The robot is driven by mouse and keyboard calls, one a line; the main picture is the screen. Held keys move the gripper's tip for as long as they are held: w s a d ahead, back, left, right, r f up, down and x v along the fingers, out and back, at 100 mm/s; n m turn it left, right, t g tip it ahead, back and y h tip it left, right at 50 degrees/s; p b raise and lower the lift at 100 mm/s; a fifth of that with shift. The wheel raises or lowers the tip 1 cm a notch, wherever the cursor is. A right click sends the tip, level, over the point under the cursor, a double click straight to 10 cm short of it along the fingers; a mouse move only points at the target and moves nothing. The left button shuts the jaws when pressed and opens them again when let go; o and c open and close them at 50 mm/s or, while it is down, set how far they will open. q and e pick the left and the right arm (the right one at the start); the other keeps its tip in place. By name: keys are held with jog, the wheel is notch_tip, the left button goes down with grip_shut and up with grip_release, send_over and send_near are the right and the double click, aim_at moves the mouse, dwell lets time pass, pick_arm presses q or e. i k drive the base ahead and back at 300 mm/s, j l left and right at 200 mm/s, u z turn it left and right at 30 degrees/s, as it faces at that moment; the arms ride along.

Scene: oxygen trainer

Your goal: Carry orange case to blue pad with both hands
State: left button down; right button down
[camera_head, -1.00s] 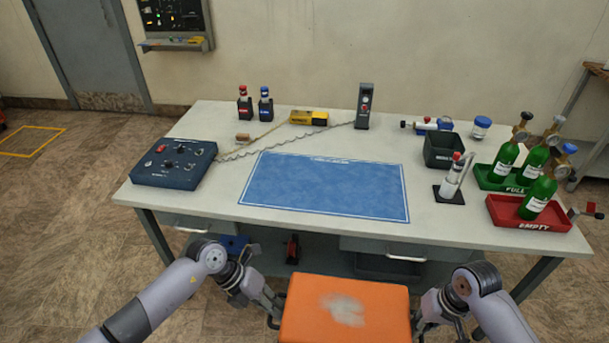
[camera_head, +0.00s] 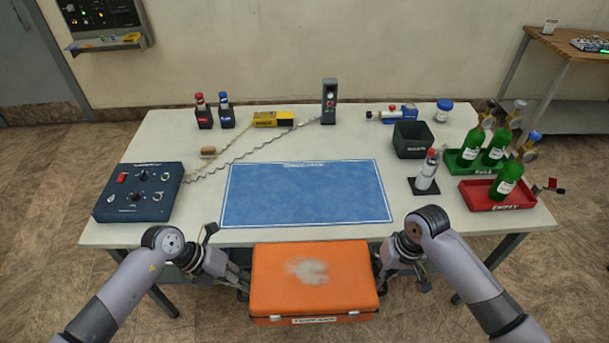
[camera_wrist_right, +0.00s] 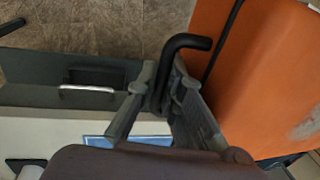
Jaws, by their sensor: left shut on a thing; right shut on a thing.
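The orange case (camera_head: 312,275) is held level between my two grippers, just in front of the table's near edge. It has a pale worn patch on top and a label on its near side. My left gripper (camera_head: 240,279) is shut on the case's left side; the grip itself is mostly hidden. My right gripper (camera_head: 383,276) is shut on the black handle (camera_wrist_right: 188,42) on the case's right side, as the right wrist view shows. The blue pad (camera_head: 305,194) lies flat and empty on the table, directly beyond the case.
The table (camera_head: 200,235) carries a dark blue control box (camera_head: 140,192) left of the pad. A bottle on a black stand (camera_head: 425,175), a dark bin (camera_head: 412,140) and green and red trays (camera_head: 478,196) with green cylinders stand to the right. Small items line the back.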

aim_at(306, 190)
jog(key=i, duration=1.25)
